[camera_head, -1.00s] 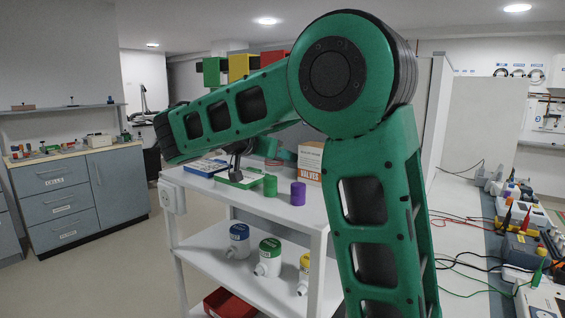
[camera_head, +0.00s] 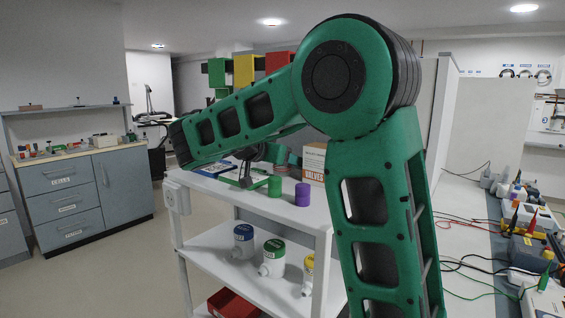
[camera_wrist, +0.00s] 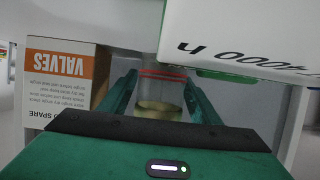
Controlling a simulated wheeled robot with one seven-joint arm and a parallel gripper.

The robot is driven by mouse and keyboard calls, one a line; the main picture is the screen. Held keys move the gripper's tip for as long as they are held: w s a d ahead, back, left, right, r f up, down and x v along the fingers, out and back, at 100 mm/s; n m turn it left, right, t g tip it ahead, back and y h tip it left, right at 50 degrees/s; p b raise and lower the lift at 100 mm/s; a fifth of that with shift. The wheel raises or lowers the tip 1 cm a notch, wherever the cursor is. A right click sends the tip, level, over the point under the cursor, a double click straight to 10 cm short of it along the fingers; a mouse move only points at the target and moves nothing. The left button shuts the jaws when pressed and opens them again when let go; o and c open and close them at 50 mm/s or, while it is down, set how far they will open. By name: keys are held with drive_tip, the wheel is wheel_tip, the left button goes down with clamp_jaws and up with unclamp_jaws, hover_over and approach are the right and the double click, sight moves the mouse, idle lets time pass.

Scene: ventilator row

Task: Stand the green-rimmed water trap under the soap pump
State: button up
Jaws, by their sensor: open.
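A white container with a green top and side spout (camera_head: 271,260), matching the green-rimmed water trap, stands upright on the cart's lower shelf in the head view. It stands between a blue-topped one (camera_head: 244,242) and a yellow-topped one (camera_head: 307,275). My gripper (camera_wrist: 160,82) is open in the wrist view. A clear cylinder with a red band and a yellowish disc (camera_wrist: 159,108) shows between its fingers; I cannot tell whether they touch it. In the head view my arm hides most of the gripper. I cannot make out a soap pump.
The white cart (camera_head: 225,240) has a green cylinder (camera_head: 275,186), a purple cylinder (camera_head: 302,195) and the VALVES box (camera_head: 313,163) on top. The VALVES box (camera_wrist: 62,80) is close to my left finger in the wrist view. A white lettered body (camera_wrist: 245,35) is at upper right.

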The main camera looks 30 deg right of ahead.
drive_tip(key=shift+v, duration=5.4)
drive_tip(key=shift+s+a+r, duration=0.2)
drive_tip(key=shift+a+r, duration=0.15)
drive_tip(key=shift+a, duration=0.15)
